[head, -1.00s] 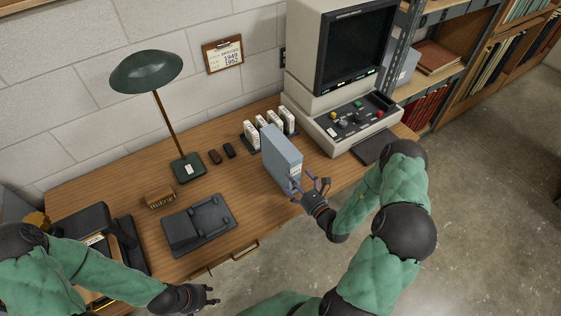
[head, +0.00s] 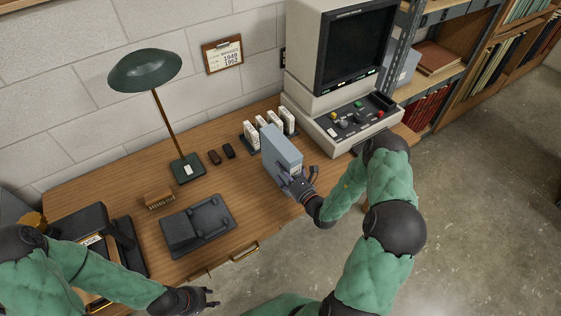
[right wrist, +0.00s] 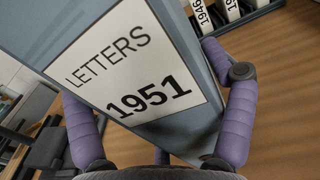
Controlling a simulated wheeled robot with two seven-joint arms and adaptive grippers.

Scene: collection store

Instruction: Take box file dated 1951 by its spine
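The box file dated 1951 (head: 281,152) is blue-grey and stands upright on the desk. Its white spine label, reading LETTERS 1951 (right wrist: 130,65), fills much of the right wrist view, slanted. My right gripper (head: 297,183) is at the spine. In the right wrist view its purple fingers lie on both sides of the box file, the right fingertip close to its side. Whether they press on it I cannot tell. My left gripper (head: 208,298) is empty, with its fingers apart, in front of the desk.
Several small white labelled files (head: 270,124) stand behind the box file. A console with a screen (head: 345,115) is to the right. A green lamp (head: 146,72), a dark flat device (head: 198,225) and a brush (head: 159,199) are to the left. A dated clipboard (head: 223,54) hangs on the wall.

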